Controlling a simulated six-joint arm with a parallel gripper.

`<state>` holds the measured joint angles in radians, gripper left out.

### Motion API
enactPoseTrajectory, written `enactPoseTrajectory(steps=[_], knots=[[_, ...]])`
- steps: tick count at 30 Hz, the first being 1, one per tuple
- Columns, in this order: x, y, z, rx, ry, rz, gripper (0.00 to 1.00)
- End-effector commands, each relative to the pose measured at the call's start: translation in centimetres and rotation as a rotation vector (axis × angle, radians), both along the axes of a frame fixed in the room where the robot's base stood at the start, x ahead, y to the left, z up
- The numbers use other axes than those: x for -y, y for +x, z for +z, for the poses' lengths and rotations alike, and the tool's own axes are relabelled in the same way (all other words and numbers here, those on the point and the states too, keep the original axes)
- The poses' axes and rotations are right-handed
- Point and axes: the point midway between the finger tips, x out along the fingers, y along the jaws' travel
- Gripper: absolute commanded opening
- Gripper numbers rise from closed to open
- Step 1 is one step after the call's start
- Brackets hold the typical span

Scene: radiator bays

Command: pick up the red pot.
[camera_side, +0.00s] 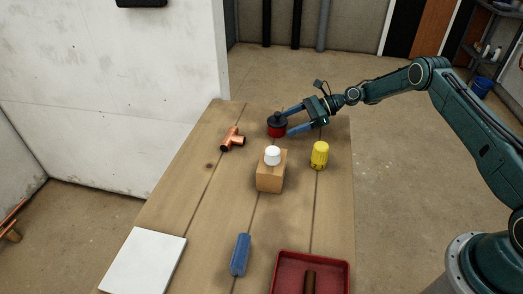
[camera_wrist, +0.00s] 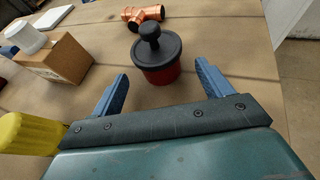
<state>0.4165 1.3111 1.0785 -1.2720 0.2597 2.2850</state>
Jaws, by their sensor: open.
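The red pot (camera_side: 277,130) stands upright near the far end of the wooden table, with a dark lid and a round knob on top. In the wrist view the pot (camera_wrist: 161,74) is just ahead of the fingertips, roughly centred between them. My gripper (camera_side: 287,120) comes in from the right, low over the table, with its two blue fingers apart toward the pot. In the wrist view my gripper (camera_wrist: 160,75) is open, with nothing between its pads. In the side view the near finger hides little of the pot; contact cannot be told.
A copper tee (camera_side: 232,139) lies left of the pot. A cardboard box (camera_side: 271,175) with a white cap (camera_side: 272,155) on it and a yellow part (camera_side: 319,154) stand nearer.

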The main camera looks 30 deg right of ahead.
Motion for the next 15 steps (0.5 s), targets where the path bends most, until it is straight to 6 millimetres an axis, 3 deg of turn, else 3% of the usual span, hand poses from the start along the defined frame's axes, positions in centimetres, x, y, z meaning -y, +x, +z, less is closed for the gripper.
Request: enactPoseTrajectory(steps=[10, 15], knots=[[-0.6, 0.3, -0.2, 0.000, 0.001, 0.000, 0.78], [-1.9, 0.7, -0.7, 0.000, 0.001, 0.002, 0.78]])
